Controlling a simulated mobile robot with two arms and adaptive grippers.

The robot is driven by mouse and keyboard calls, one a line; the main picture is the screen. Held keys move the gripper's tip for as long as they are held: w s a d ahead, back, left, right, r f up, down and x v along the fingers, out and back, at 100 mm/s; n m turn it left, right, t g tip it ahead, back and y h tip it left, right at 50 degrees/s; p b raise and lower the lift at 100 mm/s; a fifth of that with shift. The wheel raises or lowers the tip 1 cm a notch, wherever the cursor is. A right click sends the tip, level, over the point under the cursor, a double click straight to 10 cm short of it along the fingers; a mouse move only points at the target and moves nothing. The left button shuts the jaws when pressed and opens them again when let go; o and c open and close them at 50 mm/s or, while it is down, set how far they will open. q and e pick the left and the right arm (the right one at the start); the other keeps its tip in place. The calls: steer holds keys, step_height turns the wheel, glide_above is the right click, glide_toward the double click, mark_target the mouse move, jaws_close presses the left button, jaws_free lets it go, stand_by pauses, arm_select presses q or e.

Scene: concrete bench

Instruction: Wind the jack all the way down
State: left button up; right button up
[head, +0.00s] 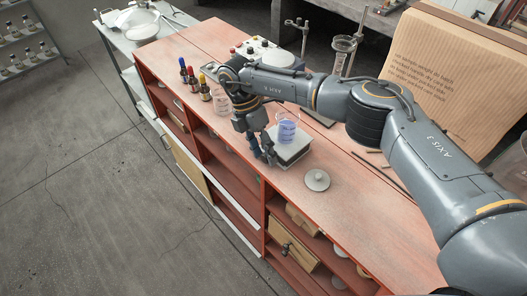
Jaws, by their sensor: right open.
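The jack (293,152) stands on the red bench, with a pale flat top and a low body. A glass beaker (287,127) with blue-violet liquid stands upright on its top. My right gripper (266,157) is open and points down at the jack's left side, close to it. I cannot tell whether the fingers touch the jack. The jack's winding knob is not visible; the gripper may hide it. My left gripper is not in view.
Several small dark bottles (193,80) and another beaker (222,103) stand left of my right wrist. A grey round lid (317,180) lies in front of the jack, near thin rods (378,166). A stand with glassware (343,45) is behind.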

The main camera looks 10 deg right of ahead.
steer(key=v, duration=1.1)
steer(key=shift+r, duration=0.3)
steer(key=shift+w+a, duration=0.1)
steer(key=shift+w, duration=0.05)
